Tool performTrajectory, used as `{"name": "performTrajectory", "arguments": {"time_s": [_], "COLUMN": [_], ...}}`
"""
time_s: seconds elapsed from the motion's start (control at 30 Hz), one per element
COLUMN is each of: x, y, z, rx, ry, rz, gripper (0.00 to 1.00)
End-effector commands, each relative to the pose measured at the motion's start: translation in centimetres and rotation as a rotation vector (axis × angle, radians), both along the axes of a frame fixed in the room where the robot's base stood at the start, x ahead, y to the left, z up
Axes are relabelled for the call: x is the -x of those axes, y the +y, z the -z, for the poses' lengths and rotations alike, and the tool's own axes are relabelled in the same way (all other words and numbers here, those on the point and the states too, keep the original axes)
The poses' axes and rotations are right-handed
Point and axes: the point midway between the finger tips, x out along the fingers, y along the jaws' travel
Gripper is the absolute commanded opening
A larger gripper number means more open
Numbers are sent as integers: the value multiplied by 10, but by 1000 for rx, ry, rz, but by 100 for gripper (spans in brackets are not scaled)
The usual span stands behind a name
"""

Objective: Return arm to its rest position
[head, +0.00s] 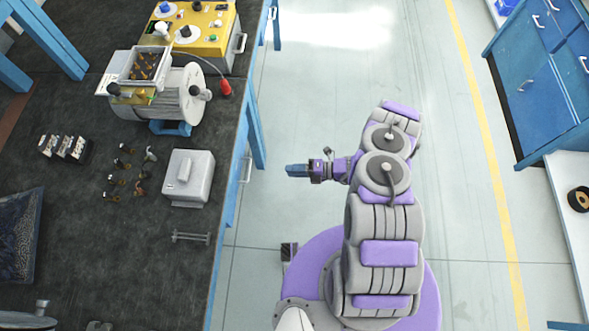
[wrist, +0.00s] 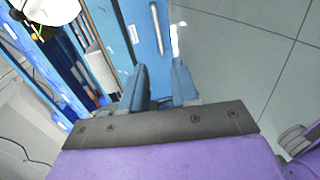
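My gripper (head: 297,170) is in the head view, over the floor to the right of the bench, clear of the bench edge. Its blue fingers point left toward the bench. In the wrist view the two fingers of my gripper (wrist: 162,82) stand apart with a gap between them, and nothing is held. My purple and grey arm is folded above my round purple base.
Blue cabinets (head: 545,85) stand at right. The floor (head: 300,90) between is clear.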

Motion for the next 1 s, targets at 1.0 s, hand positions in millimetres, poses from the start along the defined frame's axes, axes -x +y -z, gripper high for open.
{"name": "performTrajectory", "arguments": {"time_s": [1.0], "x": [-11], "y": [42], "z": [-176], "rx": [-55], "ry": [-590], "rz": [-405], "gripper": [29]}}
